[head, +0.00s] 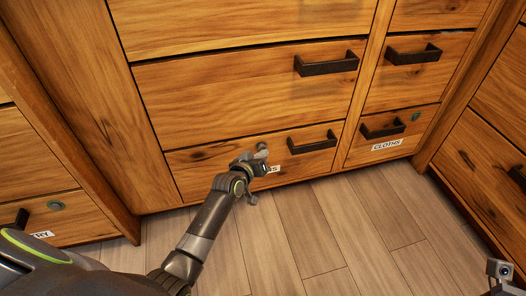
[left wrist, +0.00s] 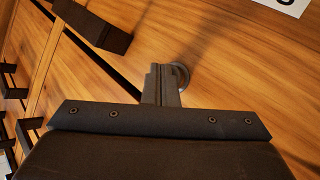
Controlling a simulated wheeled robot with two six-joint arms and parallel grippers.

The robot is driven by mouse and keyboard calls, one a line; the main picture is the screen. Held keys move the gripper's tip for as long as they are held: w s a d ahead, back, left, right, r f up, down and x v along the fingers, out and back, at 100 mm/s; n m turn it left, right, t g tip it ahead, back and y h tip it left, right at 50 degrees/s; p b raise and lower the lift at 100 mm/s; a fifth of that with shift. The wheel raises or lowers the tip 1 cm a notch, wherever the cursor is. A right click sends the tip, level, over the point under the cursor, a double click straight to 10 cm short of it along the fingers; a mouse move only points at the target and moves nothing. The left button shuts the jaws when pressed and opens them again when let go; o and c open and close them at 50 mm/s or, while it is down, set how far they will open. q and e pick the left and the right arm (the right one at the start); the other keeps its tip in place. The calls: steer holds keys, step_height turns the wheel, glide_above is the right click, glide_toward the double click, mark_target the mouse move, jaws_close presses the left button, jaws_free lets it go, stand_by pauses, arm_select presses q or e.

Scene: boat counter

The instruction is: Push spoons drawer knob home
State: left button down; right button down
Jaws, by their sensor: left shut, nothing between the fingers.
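The spoons drawer (head: 205,160) is the wide bottom drawer in the middle cabinet. Its white label (head: 273,169) is mostly hidden behind my left gripper (head: 262,150), with only the last letters showing. The round metal knob (left wrist: 183,74) shows in the left wrist view just behind the fingertips and partly covered by them. My left gripper also shows there (left wrist: 163,70), shut and empty, with its tips at the knob. I cannot tell whether they touch it or how far the knob stands out. The drawer front looks about flush with its neighbours.
The spoons drawer's dark bar handle (head: 312,141) is right of my gripper. The cloths drawer (head: 360,152) with its own knob (head: 415,116) is further right. Side cabinets close in left and right. Bare plank floor (head: 330,235) lies in front. Part of my right wrist shows at bottom right.

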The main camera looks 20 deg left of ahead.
arm_select(q)
steer(key=shift+w+a+r, duration=0.15)
steer(key=shift+w+a, duration=0.25)
steer(key=shift+w, duration=0.25)
stand_by(0.5)
steer(key=shift+s, duration=0.1)
steer(key=s+d+p, duration=0.1)
steer(key=s+d, duration=0.1)
steer(key=s, duration=0.1)
steer(key=shift+p, duration=0.35)
stand_by(0.3)
steer(key=shift+s+d+p, duration=0.4)
steer(key=shift+s+d, duration=0.3)
steer(key=shift+s, duration=0.3)
steer(key=shift+s+d+p, duration=0.4)
steer(key=shift+s+d, duration=0.3)
steer(key=shift+s, duration=0.3)
